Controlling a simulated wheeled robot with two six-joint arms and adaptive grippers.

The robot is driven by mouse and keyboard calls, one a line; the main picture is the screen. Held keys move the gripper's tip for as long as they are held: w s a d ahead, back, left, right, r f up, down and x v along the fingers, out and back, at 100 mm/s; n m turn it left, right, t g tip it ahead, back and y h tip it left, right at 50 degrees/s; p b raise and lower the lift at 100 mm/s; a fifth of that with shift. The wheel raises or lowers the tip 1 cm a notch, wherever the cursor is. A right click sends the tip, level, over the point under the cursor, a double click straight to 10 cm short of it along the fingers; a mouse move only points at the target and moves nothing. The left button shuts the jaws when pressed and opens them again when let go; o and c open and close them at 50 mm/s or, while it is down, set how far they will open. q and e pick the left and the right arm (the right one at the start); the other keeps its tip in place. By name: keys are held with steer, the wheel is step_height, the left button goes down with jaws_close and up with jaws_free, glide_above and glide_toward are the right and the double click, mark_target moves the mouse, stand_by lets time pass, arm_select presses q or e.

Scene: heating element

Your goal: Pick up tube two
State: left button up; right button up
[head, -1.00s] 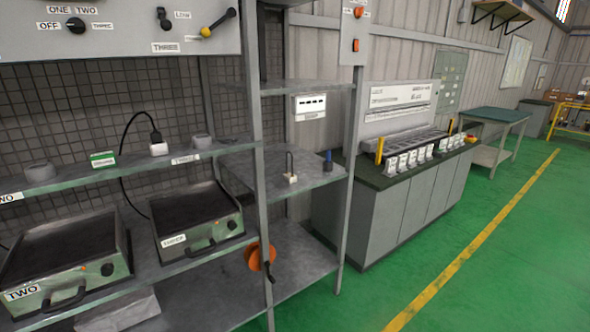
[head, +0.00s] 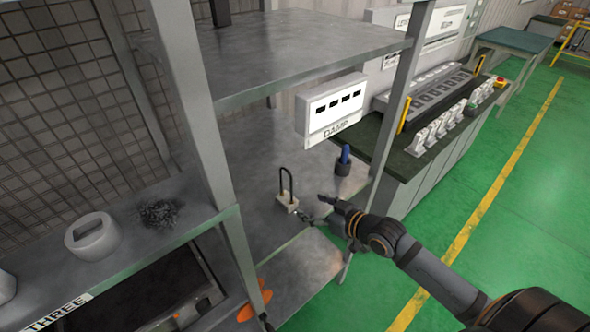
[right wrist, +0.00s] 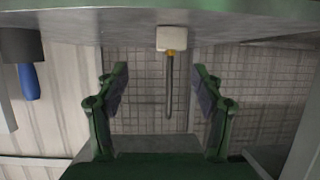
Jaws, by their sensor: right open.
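A thin dark U-shaped tube (head: 286,182) stands upright in a small white block (head: 287,204) on the grey middle shelf. No label on it can be read, so I cannot tell whether it is tube two. My right gripper (head: 318,208) is open just right of the block in the head view. In the right wrist view the picture is upside down. There the tube (right wrist: 170,95), seen edge-on with a yellow collar, hangs from the white block (right wrist: 171,39) between the spread fingers of the gripper (right wrist: 160,88), touching neither. My left gripper is out of view.
A blue-handled item (head: 345,156) stands in a dark holder behind the gripper. A white box marked DAMP (head: 331,108) hangs above. A metal post (head: 190,100) and an upper shelf (head: 275,50) bound the space.

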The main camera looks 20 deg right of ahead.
mark_target(293, 202)
steer(key=shift+a+r, duration=0.15)
steer(key=shift+r, duration=0.25)
steer(key=shift+s+a+b, duration=0.1)
steer(key=shift+s+b, duration=0.15)
steer(key=shift+b, duration=0.05)
steer(key=shift+b+x, duration=0.4)
steer(key=shift+x, duration=0.65)
steer(key=x, duration=0.2)
steer(key=shift+w+a+f, duration=0.1)
steer(key=shift+w+a, duration=0.05)
steer(key=shift+w, duration=0.1)
steer(key=shift+w+a, duration=0.1)
steer(key=shift+a, duration=0.1)
steer(key=p+x, duration=0.1)
steer(key=x, duration=0.3)
steer(key=shift+w+a+f+p, duration=0.1)
steer(key=shift+a+f+p, duration=0.25)
steer(key=shift+a, duration=0.1)
steer(key=shift+w+f, duration=0.1)
steer(key=shift+w, duration=0.05)
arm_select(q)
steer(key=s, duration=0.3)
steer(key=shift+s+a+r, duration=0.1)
